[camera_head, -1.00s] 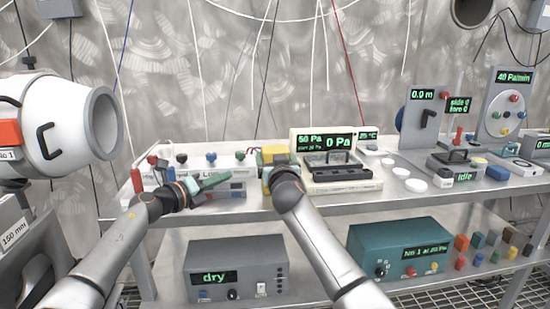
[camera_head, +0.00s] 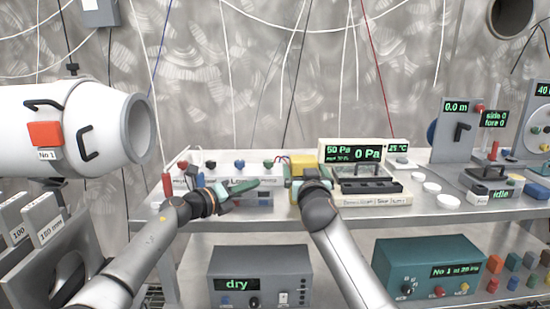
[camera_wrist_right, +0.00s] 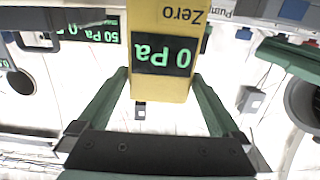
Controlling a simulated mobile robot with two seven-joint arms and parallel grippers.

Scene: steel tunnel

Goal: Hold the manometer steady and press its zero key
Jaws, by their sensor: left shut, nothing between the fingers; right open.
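The manometer (camera_head: 303,161) is a yellow box standing on the upper shelf, partly hidden behind my right gripper in the head view. In the right wrist view the manometer (camera_wrist_right: 175,15) appears upside down, with a dark display reading 0 Pa and the word Zero on its face. My right gripper (camera_head: 303,177) is open. Its green fingers lie on either side of the manometer in the wrist view; I cannot tell whether they touch it. My left gripper (camera_head: 254,183) is shut and empty, pointing right, left of the manometer. The zero key itself is not clearly visible.
A display unit (camera_head: 352,153) reading 50 Pa and 0 Pa stands just right of the manometer. Several coloured knobs (camera_head: 239,164) line the shelf behind my left gripper. A large white cylinder (camera_head: 95,125) is at left. Grey (camera_head: 262,275) and teal (camera_head: 425,268) boxes sit below.

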